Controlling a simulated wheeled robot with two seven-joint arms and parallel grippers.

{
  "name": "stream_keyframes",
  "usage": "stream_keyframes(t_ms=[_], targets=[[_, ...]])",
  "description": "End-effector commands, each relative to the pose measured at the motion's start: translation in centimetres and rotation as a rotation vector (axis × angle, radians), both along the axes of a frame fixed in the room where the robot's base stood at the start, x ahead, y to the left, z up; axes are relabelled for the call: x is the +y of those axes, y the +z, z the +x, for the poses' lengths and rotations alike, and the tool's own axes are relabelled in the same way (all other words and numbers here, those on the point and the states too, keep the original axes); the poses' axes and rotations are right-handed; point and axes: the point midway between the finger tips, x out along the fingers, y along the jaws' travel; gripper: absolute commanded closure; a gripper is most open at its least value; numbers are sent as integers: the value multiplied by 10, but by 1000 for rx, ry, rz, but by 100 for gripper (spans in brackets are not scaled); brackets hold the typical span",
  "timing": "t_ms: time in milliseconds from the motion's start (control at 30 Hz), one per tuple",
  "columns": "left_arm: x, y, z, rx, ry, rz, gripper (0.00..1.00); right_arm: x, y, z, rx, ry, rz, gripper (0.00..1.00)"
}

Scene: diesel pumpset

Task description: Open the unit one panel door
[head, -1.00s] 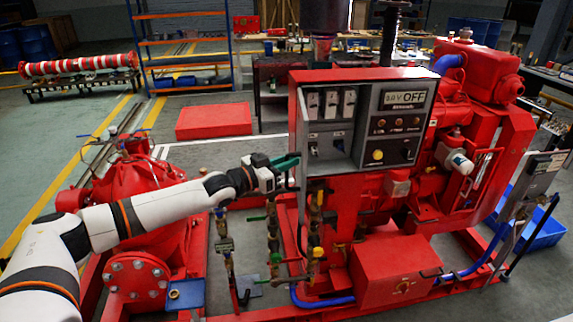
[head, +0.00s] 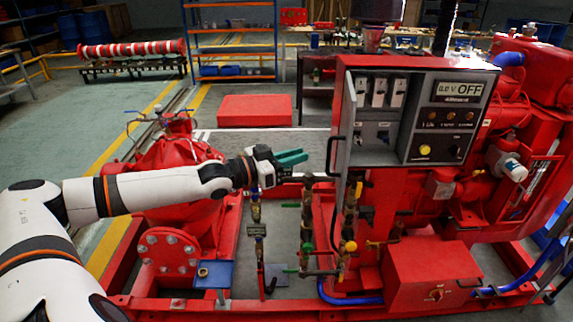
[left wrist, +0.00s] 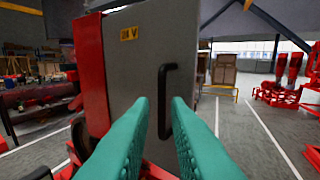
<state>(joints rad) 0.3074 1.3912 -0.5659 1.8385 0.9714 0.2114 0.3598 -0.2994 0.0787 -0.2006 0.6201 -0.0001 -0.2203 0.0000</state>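The grey control cabinet (head: 420,110) has its left door (head: 343,125) swung out toward me, seen nearly edge-on in the head view. A black bar handle (head: 331,155) stands on the door's outer face. My left gripper (head: 300,158), with green fingers, is just left of the handle, apart from it. In the left wrist view, the grey door (left wrist: 140,60) faces me, and its handle (left wrist: 165,90) shows in the gap between the open fingers (left wrist: 160,110). The fingers do not press on it. My right gripper is out of view.
A red pump (head: 165,180) is under my left arm. A red box (head: 432,275) sits on the skid at front right. In the left wrist view, open floor (left wrist: 240,130) lies right of the door.

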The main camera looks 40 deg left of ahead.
Motion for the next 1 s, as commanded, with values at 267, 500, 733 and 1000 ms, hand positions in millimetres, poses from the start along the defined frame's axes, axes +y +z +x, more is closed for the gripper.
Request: stream_keyframes(t_ms=[267,500,733,1000], targets=[[8,0,-17,0,0,1,84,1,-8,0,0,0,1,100],[8,1,-20,-1,-1,0,84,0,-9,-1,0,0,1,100],[8,2,-19,-1,-1,0,84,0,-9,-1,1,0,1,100],[9,0,-19,0,1,1,84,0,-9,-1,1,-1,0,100]])
